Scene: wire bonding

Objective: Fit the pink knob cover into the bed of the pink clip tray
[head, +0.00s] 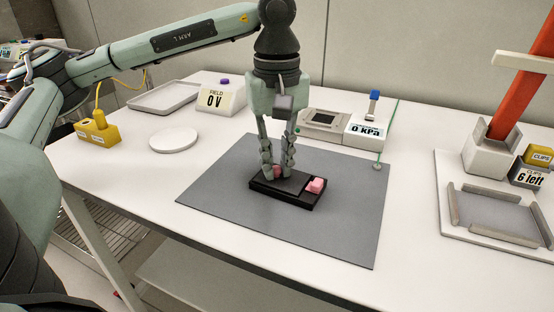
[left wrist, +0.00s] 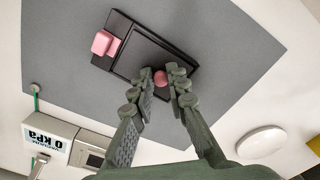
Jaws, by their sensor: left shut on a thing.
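The clip tray (head: 291,197) is a black rectangular tray on the grey mat, with a pink block-shaped clip (head: 316,185) at its right end. My left gripper (head: 277,170) points down over the tray's left part and is shut on a small rounded pink piece, the knob cover (head: 277,173). In the left wrist view the knob cover (left wrist: 160,77) shows between the fingertips, over the tray's recessed bed (left wrist: 140,58), near the end away from the clip. I cannot tell whether it touches the bed. My right gripper is not in view.
The grey mat (head: 225,195) is clear around the tray. Behind it stands a device with a 0 kPa display (head: 367,131). A white disc (head: 174,140) and a 0 V display (head: 214,101) are at left. A white framed tray (head: 490,230) and an orange chute (head: 522,85) are at right.

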